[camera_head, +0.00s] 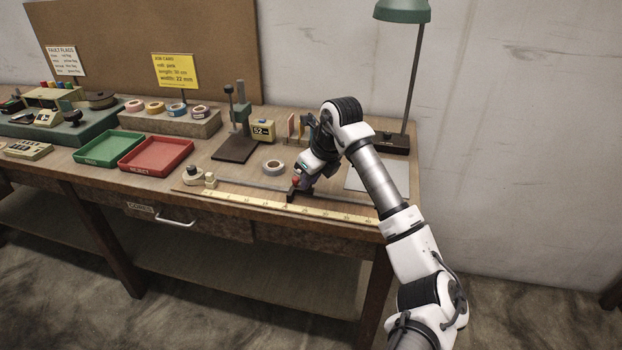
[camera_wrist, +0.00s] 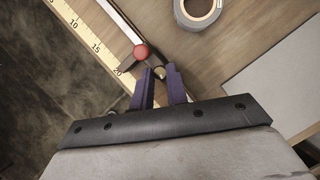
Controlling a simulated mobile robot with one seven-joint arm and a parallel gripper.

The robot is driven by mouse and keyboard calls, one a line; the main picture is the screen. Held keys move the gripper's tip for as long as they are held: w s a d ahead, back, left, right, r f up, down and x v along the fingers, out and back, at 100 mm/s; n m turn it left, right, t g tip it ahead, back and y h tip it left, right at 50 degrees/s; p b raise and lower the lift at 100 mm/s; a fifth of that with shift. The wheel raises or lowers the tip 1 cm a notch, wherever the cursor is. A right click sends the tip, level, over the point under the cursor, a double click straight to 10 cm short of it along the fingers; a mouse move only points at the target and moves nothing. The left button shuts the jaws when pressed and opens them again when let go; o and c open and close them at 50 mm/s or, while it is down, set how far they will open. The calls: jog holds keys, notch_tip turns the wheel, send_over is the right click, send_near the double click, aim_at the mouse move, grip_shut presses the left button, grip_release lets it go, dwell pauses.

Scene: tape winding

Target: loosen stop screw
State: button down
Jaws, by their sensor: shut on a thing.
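The stop screw has a round red knob (camera_head: 296,182) on a dark stop block (camera_head: 291,196), which sits on the rail beside the yellow ruler (camera_head: 253,204). The knob also shows in the wrist view (camera_wrist: 141,51), just beyond the fingertips. My gripper (camera_head: 301,181) is down at the stop, close to the knob, with its two purple fingers (camera_wrist: 158,73) only a small gap apart.
A tape roll (camera_head: 273,167) lies on the bench behind the rail. A white sheet (camera_head: 376,178) lies to the right. A small counter box (camera_head: 262,130) and a lamp (camera_head: 403,70) stand behind. Green (camera_head: 110,137) and red (camera_head: 157,143) trays are at left.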

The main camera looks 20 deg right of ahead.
jog(key=c, duration=1.4)
grip_release()
jog(key=shift+r, duration=0.15)
jog(key=b+v, duration=0.2)
jog(key=v, duration=1.1)
jog(key=shift+s+d+r, duration=0.1)
jog(key=shift+s+r, duration=0.1)
jog(key=shift+r, duration=0.1)
